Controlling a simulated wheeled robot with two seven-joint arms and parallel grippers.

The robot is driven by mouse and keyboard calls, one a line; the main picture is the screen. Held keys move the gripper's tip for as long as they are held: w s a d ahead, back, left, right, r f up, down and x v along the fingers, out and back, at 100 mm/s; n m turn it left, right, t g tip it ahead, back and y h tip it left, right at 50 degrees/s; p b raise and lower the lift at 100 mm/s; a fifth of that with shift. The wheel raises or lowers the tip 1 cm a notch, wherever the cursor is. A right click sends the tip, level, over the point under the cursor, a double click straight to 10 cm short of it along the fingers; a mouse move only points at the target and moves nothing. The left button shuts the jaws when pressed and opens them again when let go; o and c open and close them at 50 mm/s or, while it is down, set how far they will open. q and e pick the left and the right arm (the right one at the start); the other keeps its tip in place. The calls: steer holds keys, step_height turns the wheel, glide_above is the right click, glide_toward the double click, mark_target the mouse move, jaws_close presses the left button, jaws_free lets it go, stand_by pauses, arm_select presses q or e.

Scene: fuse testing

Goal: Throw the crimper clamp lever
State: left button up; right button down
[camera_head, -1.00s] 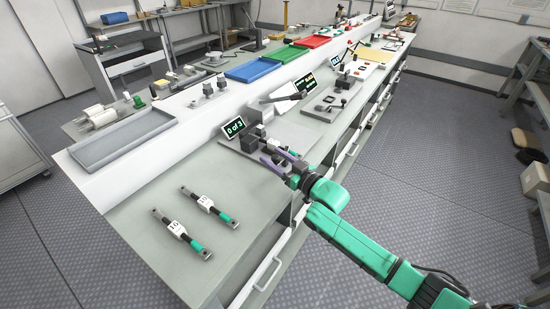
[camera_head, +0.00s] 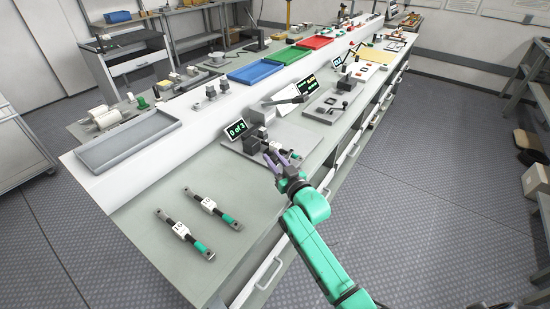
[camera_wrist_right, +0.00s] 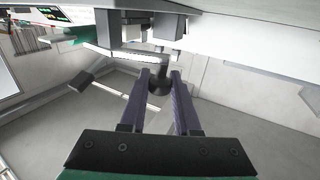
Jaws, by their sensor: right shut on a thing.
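The crimper (camera_head: 253,143), with dark and grey blocks on a grey base plate, stands beside a small "0 of 3" display (camera_head: 237,129). A white-labelled fuse (camera_head: 276,150) shows at the crimper, partly hidden by my gripper. My right gripper (camera_head: 279,158) is at the front of the crimper. In the right wrist view, its purple fingers (camera_wrist_right: 161,76) are shut on the dark round knob of the clamp lever (camera_wrist_right: 159,86). The rest of the lever is mostly hidden in the head view. My left gripper is out of view.
Two fuses with white labels and green ends, one nearer (camera_head: 182,231) and one farther (camera_head: 210,206), lie on the bench (camera_head: 150,206). A grey tray (camera_head: 130,141) is on the raised shelf. Another lever station (camera_head: 328,107) stands farther back.

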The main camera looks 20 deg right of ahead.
steer(key=shift+r, duration=0.1)
steer(key=c, duration=0.6)
jaws_free()
steer(key=b+v, duration=0.1)
steer(key=v, duration=1.3)
steer(key=shift+s, duration=0.2)
